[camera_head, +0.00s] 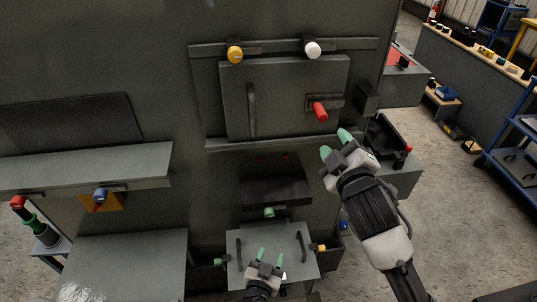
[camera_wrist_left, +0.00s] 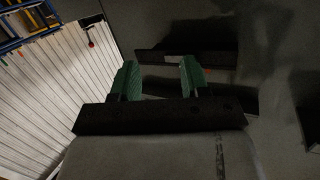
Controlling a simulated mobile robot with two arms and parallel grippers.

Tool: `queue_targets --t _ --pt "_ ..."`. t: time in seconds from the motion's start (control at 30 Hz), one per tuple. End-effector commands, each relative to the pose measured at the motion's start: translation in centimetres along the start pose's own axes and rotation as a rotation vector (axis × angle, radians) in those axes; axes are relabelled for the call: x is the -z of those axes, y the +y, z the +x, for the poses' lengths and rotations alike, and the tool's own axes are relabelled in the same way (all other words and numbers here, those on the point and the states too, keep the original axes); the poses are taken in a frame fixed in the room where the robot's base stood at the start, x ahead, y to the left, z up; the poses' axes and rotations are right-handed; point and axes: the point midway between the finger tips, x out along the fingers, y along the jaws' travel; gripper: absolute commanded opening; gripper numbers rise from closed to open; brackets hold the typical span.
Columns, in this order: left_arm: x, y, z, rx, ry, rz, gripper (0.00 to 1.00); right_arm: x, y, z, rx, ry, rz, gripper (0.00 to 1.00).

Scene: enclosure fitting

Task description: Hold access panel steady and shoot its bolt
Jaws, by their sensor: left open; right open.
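A grey panel (camera_head: 285,98) with a vertical bar handle (camera_head: 251,110) sits in a framed opening in the upper wall. A red bolt knob (camera_head: 320,111) is on a dark mount at its right side. My right gripper (camera_head: 335,144) has its green fingertips apart, below and right of the red knob, touching nothing that I can see. My left gripper (camera_head: 270,256) is low in front of a smaller lower panel (camera_head: 288,240) with two bar handles. In the left wrist view its green fingers (camera_wrist_left: 158,78) are apart with nothing between them.
Yellow (camera_head: 235,54) and white (camera_head: 312,49) knobs are above the upper panel. Green (camera_head: 218,262) and yellow (camera_head: 320,248) knobs flank the lower panel. A grey shelf (camera_head: 85,172) juts out at left. A dark block (camera_head: 366,101) and open tray (camera_head: 384,141) are at right.

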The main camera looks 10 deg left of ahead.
Motion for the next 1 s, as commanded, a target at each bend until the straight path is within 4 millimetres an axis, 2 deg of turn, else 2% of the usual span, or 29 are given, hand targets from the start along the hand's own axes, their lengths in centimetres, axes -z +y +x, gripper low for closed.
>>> queue_targets --t 0.03,0.23,0.4,0.5,0.6,0.7,0.87,1.0 --pt "3.1 -0.3 1.1 0.045 0.065 -0.003 0.46 0.0 0.0 0.0 0.000 0.000 0.000 0.43" --pt "14.8 -2.3 3.5 0.275 0.258 -0.016 0.46 0.0 0.0 0.0 0.000 0.000 0.000 0.43" --pt "24.5 -4.7 3.2 0.499 0.311 -0.073 0.46 0.0 0.0 0.0 0.000 0.000 0.000 0.43" --pt "28.7 -5.8 2.4 0.592 0.276 -0.116 0.46 0.0 0.0 0.0 0.000 0.000 0.000 0.43" --pt "31.5 -6.4 1.5 0.637 0.219 -0.148 0.46 0.0 0.0 0.0 0.000 0.000 0.000 0.43" --pt "33.2 -6.5 0.8 0.649 0.167 -0.167 0.46 0.0 0.0 0.0 0.000 0.000 0.000 0.43" --pt "34.4 -6.7 0.3 0.648 0.119 -0.175 0.46 0.0 0.0 0.0 0.000 0.000 0.000 0.43" --pt "34.6 -7.3 1.1 0.647 0.111 -0.172 0.46 0.0 0.0 0.0 0.000 0.000 0.000 0.43"
